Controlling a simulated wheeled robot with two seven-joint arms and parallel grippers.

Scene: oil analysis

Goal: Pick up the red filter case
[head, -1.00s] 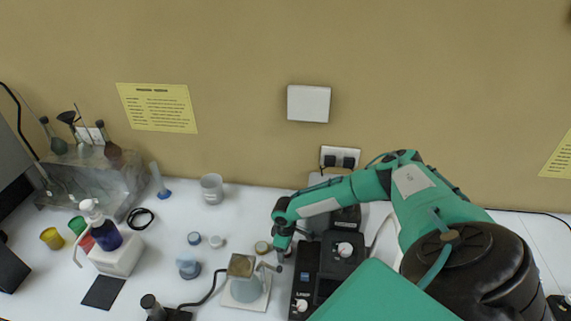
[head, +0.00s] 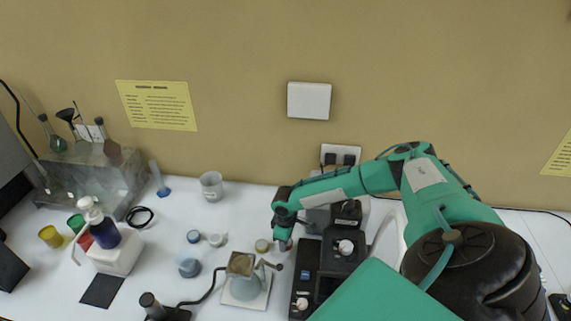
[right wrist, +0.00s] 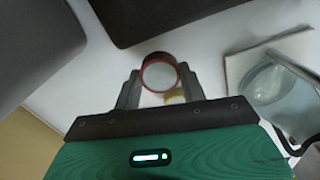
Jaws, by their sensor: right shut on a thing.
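The red filter case (right wrist: 158,57), a small round case with a red rim and a pale, clear-looking face, sits between the fingers of my right gripper (right wrist: 158,84) in the right wrist view. The fingers are shut on its two sides. In the head view my right gripper (head: 285,242) points down just left of the black instrument, and the red case cannot be made out there. My left gripper is not in view.
A black instrument with knobs (head: 345,247) stands right of the gripper. A small yellowish round case (head: 262,246) lies close on its left. A flask on a white plate (head: 245,290) stands in front. Blue-and-white small cases (head: 194,237) lie further left.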

